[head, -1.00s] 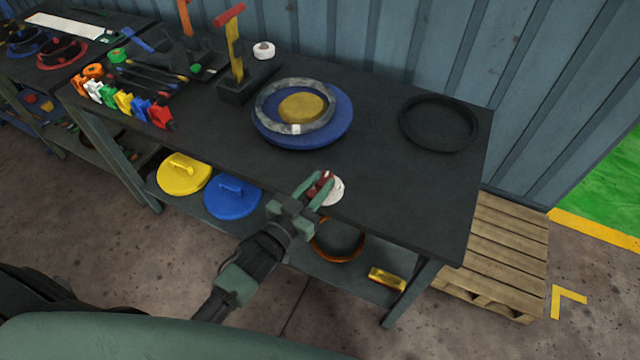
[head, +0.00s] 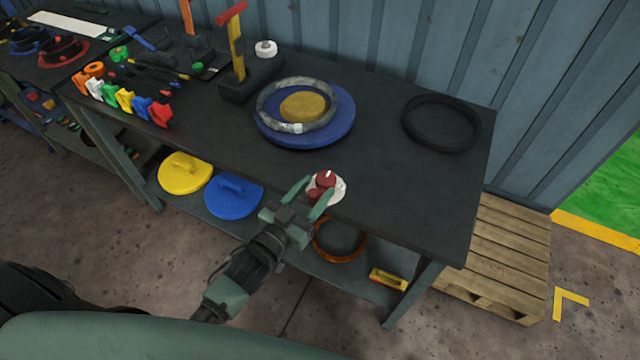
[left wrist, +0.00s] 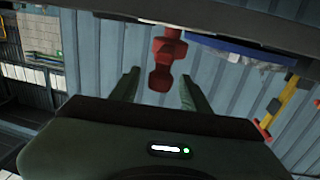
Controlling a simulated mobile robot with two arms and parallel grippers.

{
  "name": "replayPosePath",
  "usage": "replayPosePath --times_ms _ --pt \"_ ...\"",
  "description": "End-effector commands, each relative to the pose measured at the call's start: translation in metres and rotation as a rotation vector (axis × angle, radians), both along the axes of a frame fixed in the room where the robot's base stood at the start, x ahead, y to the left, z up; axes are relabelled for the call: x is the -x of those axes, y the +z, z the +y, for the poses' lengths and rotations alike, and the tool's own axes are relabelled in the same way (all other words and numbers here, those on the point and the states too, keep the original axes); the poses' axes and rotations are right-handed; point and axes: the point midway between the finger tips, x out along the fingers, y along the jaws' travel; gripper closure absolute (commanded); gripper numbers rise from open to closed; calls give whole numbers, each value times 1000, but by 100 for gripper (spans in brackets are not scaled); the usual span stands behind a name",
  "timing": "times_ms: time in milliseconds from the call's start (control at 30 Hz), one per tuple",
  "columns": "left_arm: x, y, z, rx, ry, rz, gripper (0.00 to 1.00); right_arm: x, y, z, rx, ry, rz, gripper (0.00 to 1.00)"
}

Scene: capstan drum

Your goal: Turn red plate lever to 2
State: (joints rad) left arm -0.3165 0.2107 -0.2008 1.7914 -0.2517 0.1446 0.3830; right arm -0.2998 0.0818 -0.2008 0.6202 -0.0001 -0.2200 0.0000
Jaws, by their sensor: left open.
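The red plate lever (head: 323,186) sits on a round white plate (head: 340,190) at the front edge of the dark workbench. The markings on the plate are too small to read. My left gripper (head: 315,194) is open in the head view, its two green fingers on either side of the lever. In the left wrist view the red lever (left wrist: 161,72) hangs between the open fingers, with a gap on both sides. Whether a finger touches it cannot be told from the head view. My right gripper is not in view.
A blue disc (head: 342,125) with a grey ring and yellow centre lies behind the lever. A black ring (head: 440,124) lies at the right. A red-topped yellow post (head: 236,50) stands at the back left. The bench's front right top (head: 420,200) is clear.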

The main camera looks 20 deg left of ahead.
Motion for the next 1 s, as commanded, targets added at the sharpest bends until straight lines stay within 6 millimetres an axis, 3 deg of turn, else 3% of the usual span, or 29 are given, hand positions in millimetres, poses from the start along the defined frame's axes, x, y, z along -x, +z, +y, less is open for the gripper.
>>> replayPosePath --times_ms 100,300,900,1000 --pt "22 -3 7 -2 0 3 53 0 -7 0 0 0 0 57" --pt "44 -1 14 0 1 0 53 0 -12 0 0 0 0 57" --pt "48 0 15 0 1 0 53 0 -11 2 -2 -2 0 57" --pt "47 -11 17 -5 7 21 53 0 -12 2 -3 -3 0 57"
